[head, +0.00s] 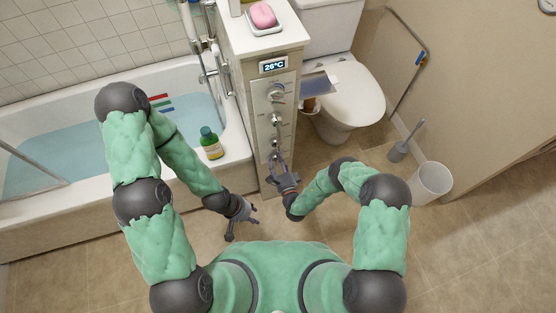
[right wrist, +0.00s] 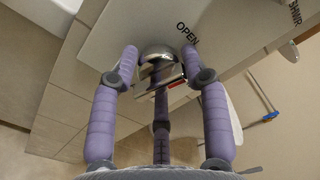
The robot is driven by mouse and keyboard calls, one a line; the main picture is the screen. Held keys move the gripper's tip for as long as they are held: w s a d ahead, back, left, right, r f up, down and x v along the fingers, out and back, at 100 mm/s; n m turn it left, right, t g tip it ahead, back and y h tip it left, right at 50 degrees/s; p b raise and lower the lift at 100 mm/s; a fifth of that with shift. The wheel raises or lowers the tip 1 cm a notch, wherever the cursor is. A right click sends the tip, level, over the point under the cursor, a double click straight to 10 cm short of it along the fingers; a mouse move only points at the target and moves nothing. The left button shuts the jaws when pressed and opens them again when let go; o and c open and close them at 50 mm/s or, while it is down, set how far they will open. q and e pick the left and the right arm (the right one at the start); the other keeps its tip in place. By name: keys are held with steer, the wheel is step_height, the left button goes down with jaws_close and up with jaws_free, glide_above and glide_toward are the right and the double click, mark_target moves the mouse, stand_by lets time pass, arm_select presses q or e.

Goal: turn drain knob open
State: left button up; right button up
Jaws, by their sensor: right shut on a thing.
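The drain knob (right wrist: 158,53) is a round chrome knob on a pale panel in the right wrist view. The word OPEN is printed beside it, and a small red mark shows just below it. My right gripper (right wrist: 160,62) is shut on this knob, one purple finger on each side. In the head view my right gripper (head: 278,164) is at the low end of the column's front panel and hides most of the knob. My left gripper (head: 246,219) is open and empty, lower and to the left, over the floor.
The narrow column (head: 262,45) carries a temperature display (head: 273,65) and other chrome knobs (head: 276,92). A bathtub (head: 75,205) with a green bottle (head: 211,148) on its rim is left. A toilet (head: 350,95), brush (head: 398,152) and white bin (head: 432,180) are right.

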steer(key=shift+s+a+f+n, duration=0.1)
steer(key=shift+a+n, duration=0.05)
steer(key=shift+n, duration=0.55)
steer(key=shift+s+a+f+n, duration=0.1)
steer(key=shift+n, duration=0.6)
steer(key=shift+s+f+p, duration=0.1)
steer(key=shift+p, duration=0.2)
steer(key=o, duration=1.1)
steer(key=shift+c, duration=0.2)
steer(key=shift+w, duration=0.2)
steer(key=shift+d, duration=0.1)
steer(key=shift+s, duration=0.1)
steer(key=v, duration=1.2)
